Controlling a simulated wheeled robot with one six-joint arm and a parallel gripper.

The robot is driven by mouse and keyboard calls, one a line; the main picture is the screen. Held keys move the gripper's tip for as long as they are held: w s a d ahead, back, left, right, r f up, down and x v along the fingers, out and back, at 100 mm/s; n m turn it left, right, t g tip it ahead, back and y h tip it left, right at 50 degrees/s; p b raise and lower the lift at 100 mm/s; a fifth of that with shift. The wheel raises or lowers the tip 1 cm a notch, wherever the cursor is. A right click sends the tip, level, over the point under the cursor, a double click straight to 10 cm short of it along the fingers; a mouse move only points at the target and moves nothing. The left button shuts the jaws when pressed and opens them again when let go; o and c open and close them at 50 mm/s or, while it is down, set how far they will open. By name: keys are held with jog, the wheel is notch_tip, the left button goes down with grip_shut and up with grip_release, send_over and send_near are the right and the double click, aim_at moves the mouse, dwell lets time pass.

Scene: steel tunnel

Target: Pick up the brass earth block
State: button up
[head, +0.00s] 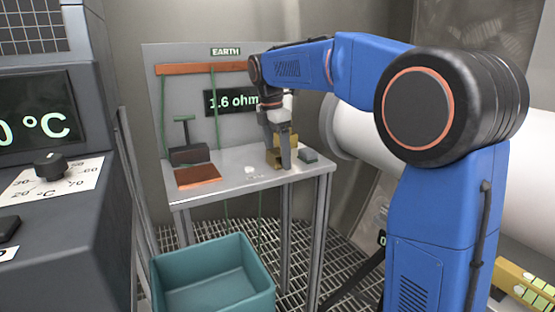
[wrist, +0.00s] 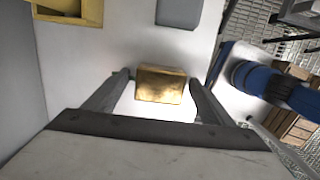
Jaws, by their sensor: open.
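The brass earth block (wrist: 160,84) is a small gold block in the wrist view, lying between the two fingers of my gripper (wrist: 160,86). Gaps show between the block and both fingers. In the head view my gripper (head: 277,150) points down over the right part of the small table, open. Brass-coloured surfaces (head: 274,161) show around the fingers there, partly hidden by them. Another brass-coloured piece (wrist: 68,10) shows at the top left of the wrist view, cut off by the frame edge.
An upright panel (head: 160,110) reads EARTH and 1.6 ohm. A teal bin (head: 212,270) stands below in front. A white pipe (head: 365,137) runs behind right.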

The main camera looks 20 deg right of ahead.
jog(key=c, duration=1.5)
